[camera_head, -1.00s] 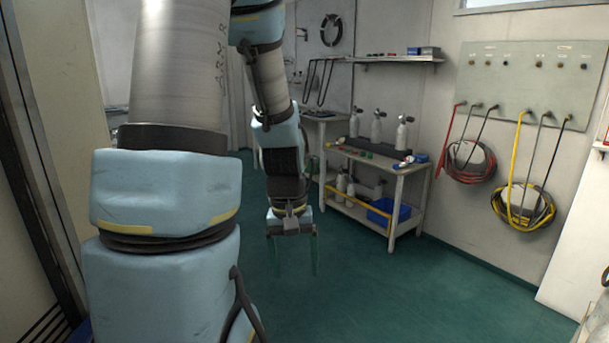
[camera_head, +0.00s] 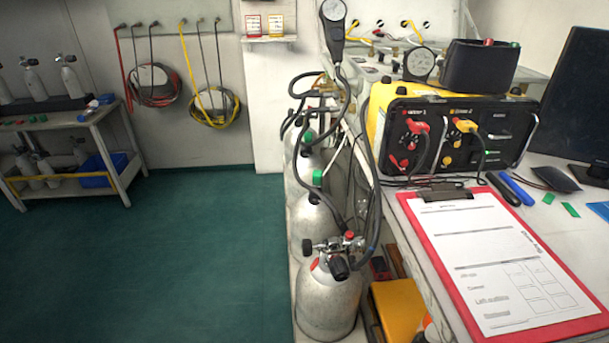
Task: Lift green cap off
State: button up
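A small bright green cap (camera_head: 318,178) shows on top of the middle grey cylinder (camera_head: 312,222), in the row beside the table. Another small green piece (camera_head: 308,137) sits at the top of the cylinder behind it. The front cylinder (camera_head: 328,300) carries a black valve with red parts, and I see no green cap on it. A green knob or cap (camera_head: 515,44) also shows at the top of a black holder on the yellow case. Which green cap the task means I cannot tell. My gripper and arm are not in view.
The table holds a red clipboard (camera_head: 440,258), a yellow-black gas panel case (camera_head: 458,135) and a monitor (camera_head: 585,95). Black hoses (camera_head: 372,200) hang close beside the cylinders. A shelf trolley (camera_head: 115,150) stands far left. The green floor (camera_head: 190,260) left of the cylinders is clear.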

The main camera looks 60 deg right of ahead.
aim_at(317, 174)
jog(key=i+l+z, duration=0.25)
jog(key=i+z, duration=0.2)
jog(key=i+l+z, duration=0.15)
jog(key=i+z, duration=0.65)
jog(key=z, duration=0.15)
jog(key=i+j+z, duration=0.25)
jog(key=i+z, duration=0.2)
jog(key=i+j+z, duration=0.65)
jog(key=j+z, duration=0.25)
jog(key=l, duration=0.1)
